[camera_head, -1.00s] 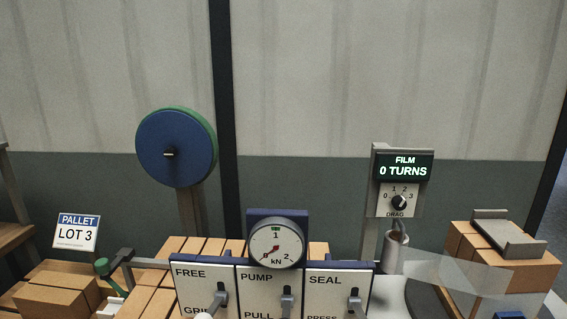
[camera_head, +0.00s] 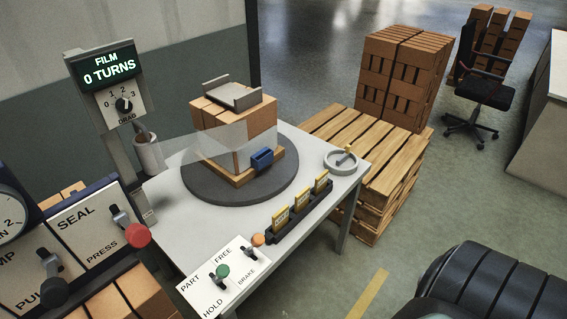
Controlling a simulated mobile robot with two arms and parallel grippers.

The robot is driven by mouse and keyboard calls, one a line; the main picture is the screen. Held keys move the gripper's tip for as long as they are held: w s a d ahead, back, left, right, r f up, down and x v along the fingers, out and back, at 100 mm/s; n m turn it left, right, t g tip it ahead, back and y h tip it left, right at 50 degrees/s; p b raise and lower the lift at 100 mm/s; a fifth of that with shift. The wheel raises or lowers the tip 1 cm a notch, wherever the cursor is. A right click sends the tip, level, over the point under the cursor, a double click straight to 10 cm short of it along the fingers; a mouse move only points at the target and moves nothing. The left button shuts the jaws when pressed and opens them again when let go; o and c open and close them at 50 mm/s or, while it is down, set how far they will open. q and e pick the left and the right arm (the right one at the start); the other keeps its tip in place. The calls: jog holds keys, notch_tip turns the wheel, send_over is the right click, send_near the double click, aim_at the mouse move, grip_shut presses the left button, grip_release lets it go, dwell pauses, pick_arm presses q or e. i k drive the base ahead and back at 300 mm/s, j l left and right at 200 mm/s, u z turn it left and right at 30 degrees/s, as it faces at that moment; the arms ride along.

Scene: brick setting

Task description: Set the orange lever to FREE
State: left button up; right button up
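The orange lever (camera_head: 258,239) is a small round orange knob on a white label plate (camera_head: 205,292) at the table's front corner. The words FREE and BRAKE are printed beside its slot. Its knob leans out over the plate's right edge, and I cannot tell for sure which word it is set to. A green-knobbed lever (camera_head: 223,271) stands left of it on the same plate, by the words PART and HOLD. Neither of my grippers shows in the head view.
The grey table (camera_head: 165,225) bears a dark turntable (camera_head: 200,190) with a film-wrapped brick stack (camera_head: 255,125). A black rack (camera_head: 300,212) with yellow cards stands right of the orange lever. A red-knobbed lever (camera_head: 138,235) on the SEAL panel stands left. A dark ribbed shape fills the lower right.

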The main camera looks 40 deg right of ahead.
aim_at(258, 239)
jog(key=z, duration=0.95)
jog(key=l+u, duration=0.1)
jog(key=l, duration=0.5)
jog(key=k+l, duration=0.15)
jog(key=l, duration=0.45)
jog(key=u, duration=0.05)
